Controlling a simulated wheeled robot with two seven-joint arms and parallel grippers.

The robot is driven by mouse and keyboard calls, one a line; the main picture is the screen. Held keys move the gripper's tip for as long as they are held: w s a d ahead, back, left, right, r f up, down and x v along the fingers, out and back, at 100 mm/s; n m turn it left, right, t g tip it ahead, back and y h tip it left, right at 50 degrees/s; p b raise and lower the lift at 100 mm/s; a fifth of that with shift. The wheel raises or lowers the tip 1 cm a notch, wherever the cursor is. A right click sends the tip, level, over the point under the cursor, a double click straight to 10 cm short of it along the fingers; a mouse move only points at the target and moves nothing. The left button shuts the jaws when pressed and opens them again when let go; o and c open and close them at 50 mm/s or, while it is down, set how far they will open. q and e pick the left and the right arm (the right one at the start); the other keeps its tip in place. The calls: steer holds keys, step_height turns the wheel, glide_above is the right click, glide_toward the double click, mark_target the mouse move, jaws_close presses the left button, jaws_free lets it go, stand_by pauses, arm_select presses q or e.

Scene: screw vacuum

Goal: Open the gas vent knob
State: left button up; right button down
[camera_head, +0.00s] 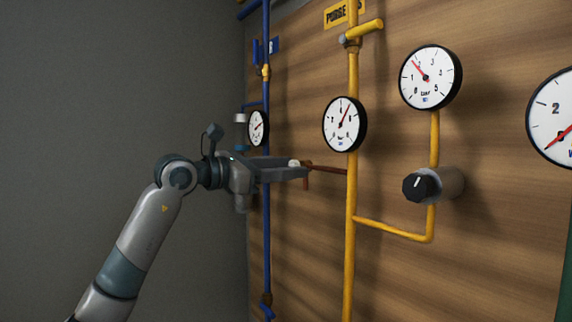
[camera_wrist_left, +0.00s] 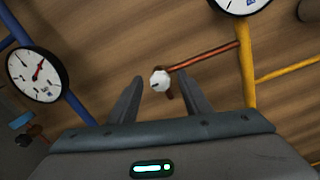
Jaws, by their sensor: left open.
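My left gripper (camera_head: 300,172) reaches in from the left toward the wooden panel and is open. In the left wrist view its two fingers (camera_wrist_left: 160,92) stand apart with a small white round knob (camera_wrist_left: 160,80) between and beyond the tips. The knob has a dark mark and sits at the end of a copper pipe (camera_wrist_left: 205,56). In the head view the white knob (camera_head: 295,163) shows partly above the gripper fingers. I cannot tell whether the fingers touch it. No label naming the gas vent is readable. My right gripper is not in view.
A yellow pipe (camera_head: 351,230) with a gauge (camera_head: 344,124) stands right of the gripper, a blue pipe (camera_head: 267,230) behind it. A black knob (camera_head: 420,187) on a grey cylinder is farther right. The area left of the panel is clear.

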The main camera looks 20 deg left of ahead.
arm_select(q)
steer(key=c, duration=1)
steer(key=shift+c, duration=0.2)
steer(key=shift+n+b, duration=0.3)
steer(key=shift+n, duration=0.1)
steer(key=shift+n+b, duration=4.2)
steer(key=shift+n, duration=3.8)
steer(key=shift+r, duration=0.1)
steer(key=shift+a, duration=0.1)
